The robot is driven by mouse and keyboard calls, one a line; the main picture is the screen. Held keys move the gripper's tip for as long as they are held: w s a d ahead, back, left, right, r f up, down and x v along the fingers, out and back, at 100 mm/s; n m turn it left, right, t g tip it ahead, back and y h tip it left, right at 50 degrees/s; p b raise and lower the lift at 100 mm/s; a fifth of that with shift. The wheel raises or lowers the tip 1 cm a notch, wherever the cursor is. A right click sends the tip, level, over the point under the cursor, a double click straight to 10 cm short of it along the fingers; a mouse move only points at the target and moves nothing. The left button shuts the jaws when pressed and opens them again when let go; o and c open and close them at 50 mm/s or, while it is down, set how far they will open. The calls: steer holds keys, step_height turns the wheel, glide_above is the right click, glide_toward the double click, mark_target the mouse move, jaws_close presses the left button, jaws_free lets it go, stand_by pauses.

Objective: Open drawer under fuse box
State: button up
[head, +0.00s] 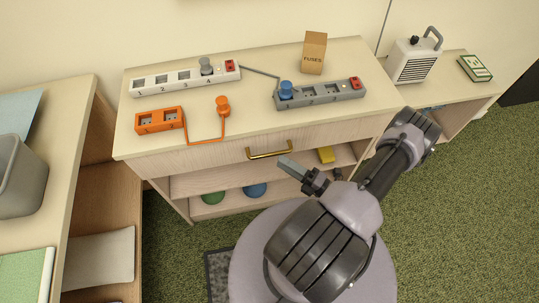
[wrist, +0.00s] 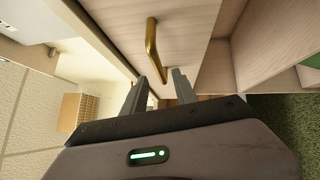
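The fuse box is a small brown carton marked FUSES (head: 313,53), standing at the back of the pale wooden cabinet top. Below that top is a wide drawer (head: 215,153), which looks shut, with a brass bar handle (head: 269,150). The handle also shows in the wrist view (wrist: 152,48), slanting down towards my fingers. My gripper (head: 287,163) is just in front of and below the handle's right part. In the wrist view my gripper (wrist: 158,78) is open, and the handle's lower end appears between its fingertips. I cannot tell if they touch.
On the cabinet top are a white power strip (head: 185,78), an orange socket block (head: 160,120) and a grey strip (head: 320,94). Open shelves below hold a green ball (head: 213,198) and a blue ball (head: 255,190). A side shelf with a grey bin (head: 20,178) stands left.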

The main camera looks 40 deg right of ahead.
mark_target(270, 154)
steer(key=x, duration=0.6)
steer(key=shift+w+b, duration=0.1)
steer(key=shift+b, duration=0.3)
jaws_close()
stand_by(0.9)
